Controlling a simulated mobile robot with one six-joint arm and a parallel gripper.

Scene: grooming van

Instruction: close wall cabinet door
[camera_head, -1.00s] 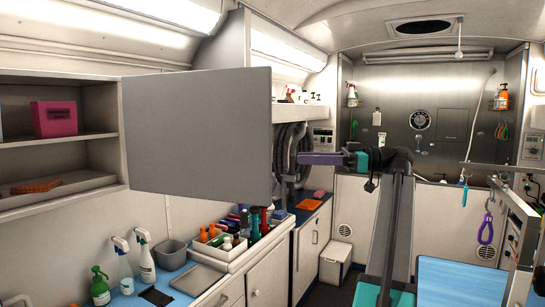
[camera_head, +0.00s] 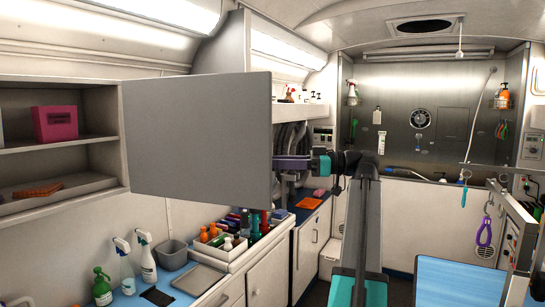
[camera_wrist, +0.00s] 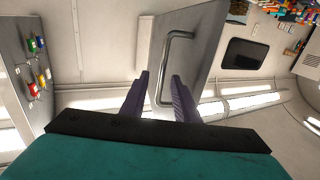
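The wall cabinet door (camera_head: 197,135) is a flat grey panel. It stands open, swung out to the right of the open shelves of the wall cabinet (camera_head: 102,112). My gripper (camera_head: 280,163) is at the door's right edge in the head view, with its purple fingertips partly hidden behind the panel. In the wrist view my gripper (camera_wrist: 158,95) has its two purple fingers apart. A bar handle (camera_wrist: 172,65) on the door (camera_wrist: 147,50) shows ahead, its near end between the fingers in the picture. I cannot tell whether they touch it.
A pink box (camera_head: 55,123) and an orange item (camera_head: 37,190) sit on the cabinet shelves. Below are spray bottles (camera_head: 147,258), a grey bin (camera_head: 172,255) and a white tray of bottles (camera_head: 225,245) on the counter. A blue-topped table (camera_head: 450,282) stands at right.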

